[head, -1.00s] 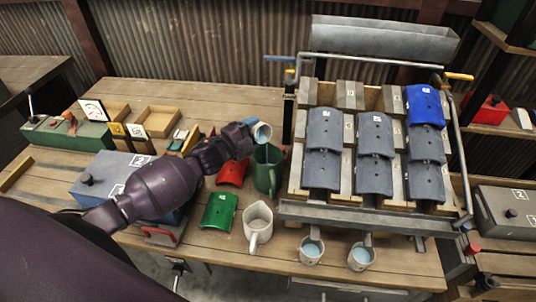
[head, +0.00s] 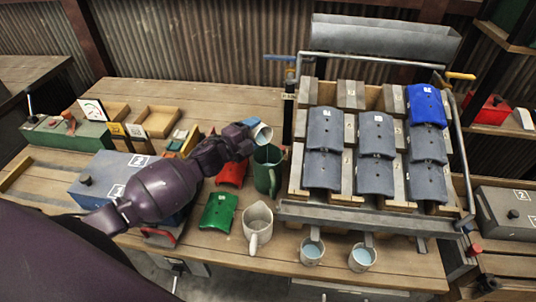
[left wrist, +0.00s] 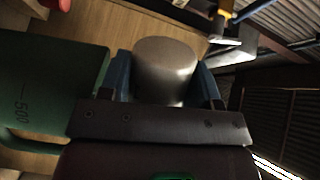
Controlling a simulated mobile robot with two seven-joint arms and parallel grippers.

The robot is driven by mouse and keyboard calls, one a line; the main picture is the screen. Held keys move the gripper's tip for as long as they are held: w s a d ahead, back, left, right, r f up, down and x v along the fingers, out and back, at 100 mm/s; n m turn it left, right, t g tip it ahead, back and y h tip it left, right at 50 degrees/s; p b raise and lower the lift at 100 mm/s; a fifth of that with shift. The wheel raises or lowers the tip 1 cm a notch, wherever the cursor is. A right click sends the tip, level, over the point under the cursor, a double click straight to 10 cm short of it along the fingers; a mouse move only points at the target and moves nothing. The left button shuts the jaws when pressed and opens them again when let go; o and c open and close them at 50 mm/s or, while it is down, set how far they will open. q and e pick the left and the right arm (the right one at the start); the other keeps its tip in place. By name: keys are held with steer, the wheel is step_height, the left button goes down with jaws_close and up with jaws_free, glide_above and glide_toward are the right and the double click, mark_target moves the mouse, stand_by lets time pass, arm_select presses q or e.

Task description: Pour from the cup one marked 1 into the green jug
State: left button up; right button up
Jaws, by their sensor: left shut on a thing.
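My left gripper (head: 250,128) is shut on a small white cup (head: 262,134), held tilted above and beside the green jug (head: 268,170). In the head view the cup's blue inside or content shows at its mouth. In the left wrist view the cup (left wrist: 166,68) sits between the blue fingers, and the jug (left wrist: 40,90) with a "500" mark is at left. No number can be read on the held cup. I cannot see any liquid stream. My right gripper is not in view.
A white jug (head: 257,226) stands in front of the green jug. Red (head: 232,173) and green (head: 218,211) curved tiles lie near my arm.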

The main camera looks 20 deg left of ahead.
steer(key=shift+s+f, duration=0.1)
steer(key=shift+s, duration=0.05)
arm_select(q)
steer(key=shift+d+f+m+b, duration=0.1)
steer(key=shift+f+m+b, duration=0.05)
steer(key=shift+m+b, duration=0.3)
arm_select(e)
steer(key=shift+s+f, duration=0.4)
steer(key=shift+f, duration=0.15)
